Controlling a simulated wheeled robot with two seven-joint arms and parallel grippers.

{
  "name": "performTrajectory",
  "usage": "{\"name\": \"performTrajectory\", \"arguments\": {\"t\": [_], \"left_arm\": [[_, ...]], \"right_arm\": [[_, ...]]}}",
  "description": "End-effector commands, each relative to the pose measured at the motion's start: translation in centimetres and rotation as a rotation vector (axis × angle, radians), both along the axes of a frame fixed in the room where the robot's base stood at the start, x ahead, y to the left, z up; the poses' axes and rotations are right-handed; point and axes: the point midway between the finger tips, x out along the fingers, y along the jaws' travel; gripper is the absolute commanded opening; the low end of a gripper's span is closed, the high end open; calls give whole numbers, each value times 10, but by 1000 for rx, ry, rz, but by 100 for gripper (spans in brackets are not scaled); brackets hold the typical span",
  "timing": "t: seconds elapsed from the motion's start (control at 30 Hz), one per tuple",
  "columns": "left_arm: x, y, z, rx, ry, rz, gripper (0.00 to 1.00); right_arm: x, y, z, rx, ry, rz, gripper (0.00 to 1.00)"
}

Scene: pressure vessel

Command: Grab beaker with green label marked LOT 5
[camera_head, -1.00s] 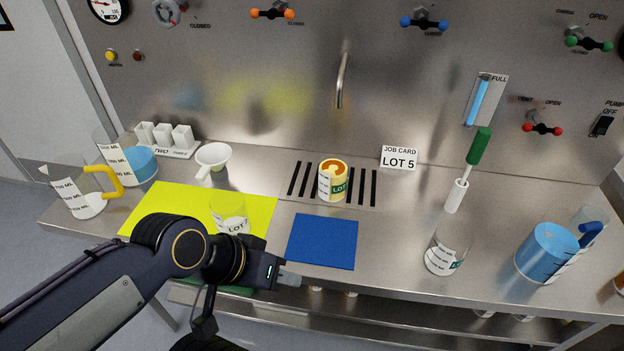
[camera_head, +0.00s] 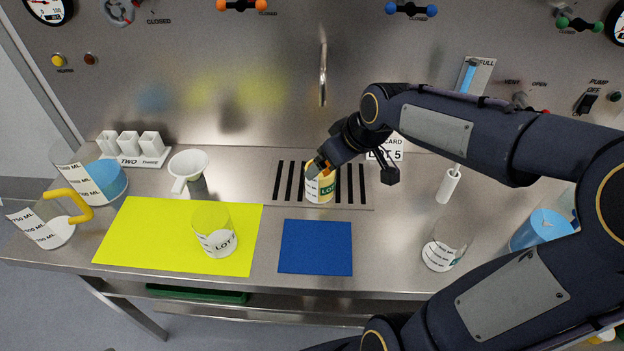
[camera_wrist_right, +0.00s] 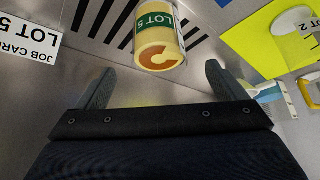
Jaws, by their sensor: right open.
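The beaker with the green LOT 5 label (camera_head: 322,190) stands upright on the slotted drain. It has cream-yellow sides and something orange at its top. In the right wrist view the same beaker (camera_wrist_right: 158,38) shows its green label, lying just ahead of the fingertips and between their lines. My right gripper (camera_wrist_right: 160,70) is open and empty. In the head view my right gripper (camera_head: 318,167) reaches in from the right and partly covers the beaker's top. I cannot tell whether it touches the beaker. My left gripper is not in view.
A LOT 5 job card (camera_head: 385,152) stands behind my right wrist. A clear beaker (camera_head: 216,236) sits on the yellow mat (camera_head: 140,235). A blue mat (camera_head: 316,247) lies empty in front. Another clear beaker (camera_head: 440,252) stands right, with jugs at both ends and a funnel (camera_head: 188,168).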

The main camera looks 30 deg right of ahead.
Motion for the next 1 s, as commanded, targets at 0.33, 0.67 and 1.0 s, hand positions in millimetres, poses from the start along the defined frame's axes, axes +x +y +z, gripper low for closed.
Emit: {"name": "performTrajectory", "arguments": {"t": [0.33, 0.67, 1.0], "left_arm": [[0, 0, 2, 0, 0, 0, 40], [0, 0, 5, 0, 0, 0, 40], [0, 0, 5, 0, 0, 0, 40]], "right_arm": [[29, -1, -30, -18, -2, 26, 91], [48, 10, -69, -18, -3, 25, 91], [50, 10, -71, -19, -7, 24, 84]]}}
